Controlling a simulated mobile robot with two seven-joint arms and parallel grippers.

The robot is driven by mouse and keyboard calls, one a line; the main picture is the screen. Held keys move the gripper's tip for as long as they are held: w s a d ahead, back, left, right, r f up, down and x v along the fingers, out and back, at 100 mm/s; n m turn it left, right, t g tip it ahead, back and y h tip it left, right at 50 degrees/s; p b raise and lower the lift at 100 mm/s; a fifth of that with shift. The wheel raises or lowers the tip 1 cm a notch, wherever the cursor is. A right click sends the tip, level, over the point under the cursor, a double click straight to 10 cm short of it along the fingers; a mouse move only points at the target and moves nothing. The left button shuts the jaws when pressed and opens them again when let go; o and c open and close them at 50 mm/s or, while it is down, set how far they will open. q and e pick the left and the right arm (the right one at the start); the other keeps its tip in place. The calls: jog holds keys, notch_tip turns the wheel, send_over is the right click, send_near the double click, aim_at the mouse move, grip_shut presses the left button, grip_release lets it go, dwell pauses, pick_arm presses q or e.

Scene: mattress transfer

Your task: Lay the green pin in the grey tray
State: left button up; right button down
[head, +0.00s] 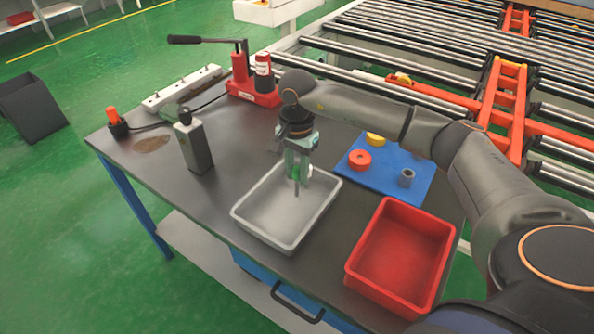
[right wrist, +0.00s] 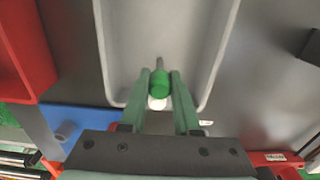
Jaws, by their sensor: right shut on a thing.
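The grey tray (head: 270,222) sits near the middle of the dark table, and it also fills the upper middle of the right wrist view (right wrist: 117,68). My right gripper (head: 298,172) is over the tray's far right part, pointing down. It is shut on the green pin (right wrist: 160,84), which shows between the fingers in the right wrist view with its grey shaft pointing over the tray floor. In the head view the fingers mostly hide the pin; its grey tip shows below them. I cannot tell whether the tip touches the tray floor. My left gripper is not in view.
A red tray (head: 402,256) stands to the right. Behind it, a blue mat (head: 408,192) bears a red ring (head: 359,160), a yellow piece (head: 375,139) and a grey ring (head: 406,178).

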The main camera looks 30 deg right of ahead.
jog(key=shift+f, duration=0.2)
jog(key=shift+f, duration=0.1)
jog(key=c, duration=0.6)
grip_release()
jog(key=shift+c, duration=0.2)
notch_tip(320, 180, up, 12)
